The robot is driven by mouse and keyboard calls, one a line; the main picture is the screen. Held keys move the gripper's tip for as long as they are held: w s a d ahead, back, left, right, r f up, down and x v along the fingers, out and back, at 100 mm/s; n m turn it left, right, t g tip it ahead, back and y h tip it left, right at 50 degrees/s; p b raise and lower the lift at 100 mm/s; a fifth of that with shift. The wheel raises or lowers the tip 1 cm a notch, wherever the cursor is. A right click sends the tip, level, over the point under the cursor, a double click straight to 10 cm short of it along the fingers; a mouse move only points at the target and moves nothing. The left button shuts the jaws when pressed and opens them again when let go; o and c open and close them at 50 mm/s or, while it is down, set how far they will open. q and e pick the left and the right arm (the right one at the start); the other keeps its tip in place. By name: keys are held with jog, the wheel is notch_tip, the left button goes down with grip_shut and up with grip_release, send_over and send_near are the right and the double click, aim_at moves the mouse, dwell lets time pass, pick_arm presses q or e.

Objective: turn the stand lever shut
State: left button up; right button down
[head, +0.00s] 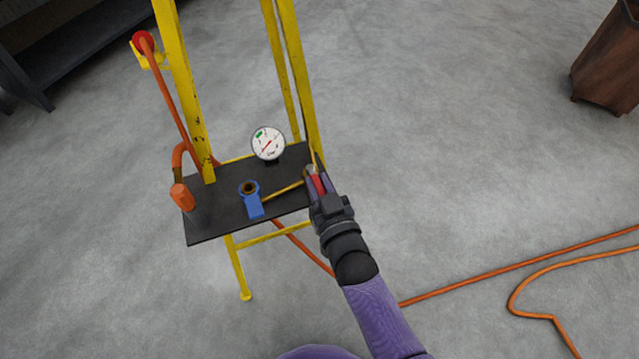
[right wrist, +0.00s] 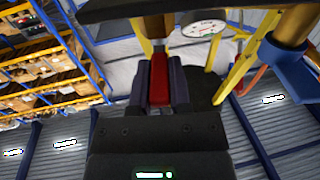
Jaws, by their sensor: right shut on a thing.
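The stand lever (head: 319,183) is a short red handle at the right edge of the stand's black shelf (head: 225,216), beside a brass-coloured fitting (head: 308,172). My right gripper (head: 318,186) is shut on the lever, its two dark fingers on either side of it. In the right wrist view the red lever (right wrist: 158,80) shows between the fingers (right wrist: 159,88), below a brass part. Much of the lever is hidden by the fingers in the head view. My left gripper is not in view.
A white dial gauge (head: 268,143) stands at the shelf's back. A blue fitting (head: 253,202) and an orange nozzle-like piece (head: 182,197) are on the shelf. Yellow posts (head: 184,90) rise from it. An orange hose (head: 500,270) crosses the floor; a brown bin (head: 606,60) stands far right.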

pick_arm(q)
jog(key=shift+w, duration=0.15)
pick_arm(e)
jog(key=c, duration=0.6)
grip_release()
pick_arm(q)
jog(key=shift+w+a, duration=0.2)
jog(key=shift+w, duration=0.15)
pick_arm(e)
jog(key=shift+o, duration=0.2)
jog(key=shift+s+d, duration=0.1)
jog(key=shift+s, duration=0.1)
pick_arm(q)
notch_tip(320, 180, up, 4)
jog(key=p, duration=0.4)
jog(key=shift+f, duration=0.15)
pick_arm(e)
jog(key=v, duration=0.9)
jog(key=shift+s, duration=0.25)
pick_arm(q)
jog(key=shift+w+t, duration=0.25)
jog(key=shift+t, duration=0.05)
